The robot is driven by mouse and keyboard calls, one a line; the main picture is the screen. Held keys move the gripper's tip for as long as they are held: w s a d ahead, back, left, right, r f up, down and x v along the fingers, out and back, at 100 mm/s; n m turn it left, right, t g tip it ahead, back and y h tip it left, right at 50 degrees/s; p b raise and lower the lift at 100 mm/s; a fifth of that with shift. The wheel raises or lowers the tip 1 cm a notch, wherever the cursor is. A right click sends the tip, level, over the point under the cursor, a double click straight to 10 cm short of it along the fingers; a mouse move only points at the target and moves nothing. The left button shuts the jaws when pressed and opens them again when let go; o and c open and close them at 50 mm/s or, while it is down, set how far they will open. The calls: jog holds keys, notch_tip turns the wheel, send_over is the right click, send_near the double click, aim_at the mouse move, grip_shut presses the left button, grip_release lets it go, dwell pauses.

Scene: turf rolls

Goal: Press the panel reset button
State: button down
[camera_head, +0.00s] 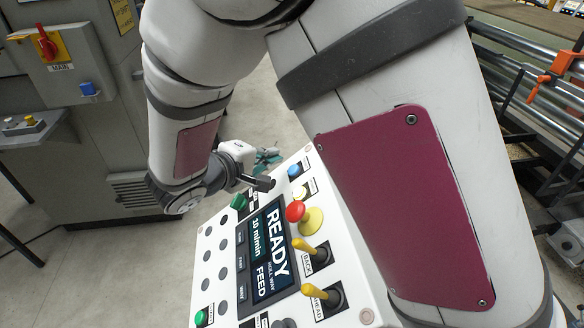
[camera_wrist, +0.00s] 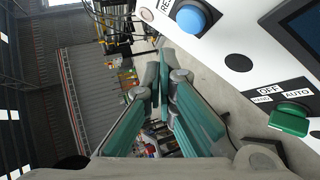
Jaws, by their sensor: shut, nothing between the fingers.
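The blue reset button (camera_head: 294,171) is near the far edge of the white control panel (camera_head: 211,240). In the wrist view the blue button (camera_wrist: 193,17) is at the top, beside a partly cut-off label starting "RES". My gripper (camera_wrist: 160,75) has its teal fingers together and empty. In that view its tips lie below and left of the button, over open space beyond the panel edge, apart from the button. In the head view my gripper (camera_head: 267,158) is small and partly hidden behind the panel's far edge, left of the button.
The panel carries a green selector knob (camera_wrist: 290,120), a red mushroom button (camera_head: 295,211), yellow levers (camera_head: 305,245) and a READY display (camera_head: 266,252). A grey cabinet (camera_head: 80,120) with a red MAIN switch stands at left. Metal rollers (camera_head: 535,85) are at right. Floor between is clear.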

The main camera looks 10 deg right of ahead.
jog(key=shift+a+r, duration=0.9)
jog(key=shift+r, duration=0.2)
jog(key=s+d+r+m+g, duration=0.25)
jog(key=s+d, duration=0.25)
jog(key=d, duration=0.3)
jog(key=s+d+r+m+g, duration=0.2)
jog(key=s+d+r+g, duration=0.25)
jog(key=d, duration=0.25)
jog(key=s+d+r+m+t+y, duration=0.1)
jog(key=s+y, duration=0.3)
jog(key=s, duration=0.4)
jog(key=s+d+r+m+y, duration=0.1)
jog(key=s+r+m+y, duration=0.1)
jog(key=s+y, duration=0.3)
jog(key=shift+s+d+r+m+t, duration=0.15)
jog(key=shift+s+r+m+t, duration=0.4)
jog(key=shift+s, duration=1.6)
jog(key=shift+f, duration=0.2)
